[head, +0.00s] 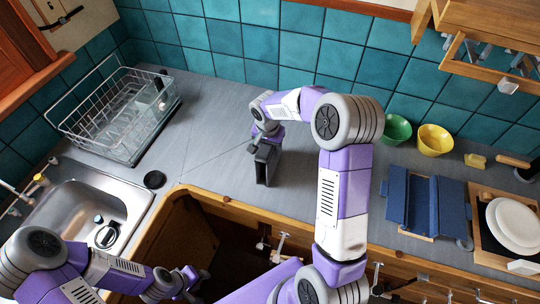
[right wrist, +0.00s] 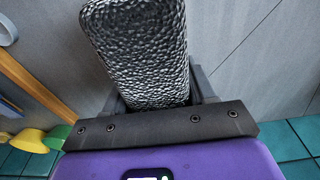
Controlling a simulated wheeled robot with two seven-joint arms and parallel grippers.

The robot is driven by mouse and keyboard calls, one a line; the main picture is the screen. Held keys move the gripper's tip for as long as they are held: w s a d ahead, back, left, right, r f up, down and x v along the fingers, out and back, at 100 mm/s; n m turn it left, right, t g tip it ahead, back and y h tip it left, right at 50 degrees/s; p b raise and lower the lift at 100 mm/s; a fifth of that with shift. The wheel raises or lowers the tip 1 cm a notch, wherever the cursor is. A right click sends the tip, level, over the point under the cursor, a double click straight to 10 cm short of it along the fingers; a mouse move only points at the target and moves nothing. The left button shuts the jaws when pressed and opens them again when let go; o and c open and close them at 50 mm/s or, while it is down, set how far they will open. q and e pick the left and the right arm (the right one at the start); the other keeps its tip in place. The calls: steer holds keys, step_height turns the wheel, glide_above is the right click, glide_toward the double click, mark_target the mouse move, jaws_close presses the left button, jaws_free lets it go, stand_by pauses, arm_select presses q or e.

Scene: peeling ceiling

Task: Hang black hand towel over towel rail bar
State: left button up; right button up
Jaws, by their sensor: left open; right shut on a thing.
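My right gripper (head: 265,160) hangs over the grey counter near the middle of the head view, pointing down. In the right wrist view it is shut on the black hand towel (right wrist: 142,50), a dark, textured, folded-looking strip extending away from the jaws. In the head view the towel is hard to tell from the dark gripper. My left gripper (head: 197,284) is open and empty at the lower left, in front of the cabinet. Small metal brackets (head: 282,242) show at the counter's front; whether they carry the towel rail bar I cannot tell, as my right arm covers much there.
A wire dish rack (head: 118,112) and steel sink (head: 75,205) are at left. Green (head: 396,130) and yellow (head: 434,140) bowls, a blue folded item (head: 427,203) and white plates (head: 515,222) are at right. The open wooden cabinet (head: 170,225) is in front.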

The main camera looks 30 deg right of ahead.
jaws_close()
steer(key=shift+r+p, duration=1.75)
steer(key=shift+r, duration=1.3)
steer(key=shift+f, duration=0.1)
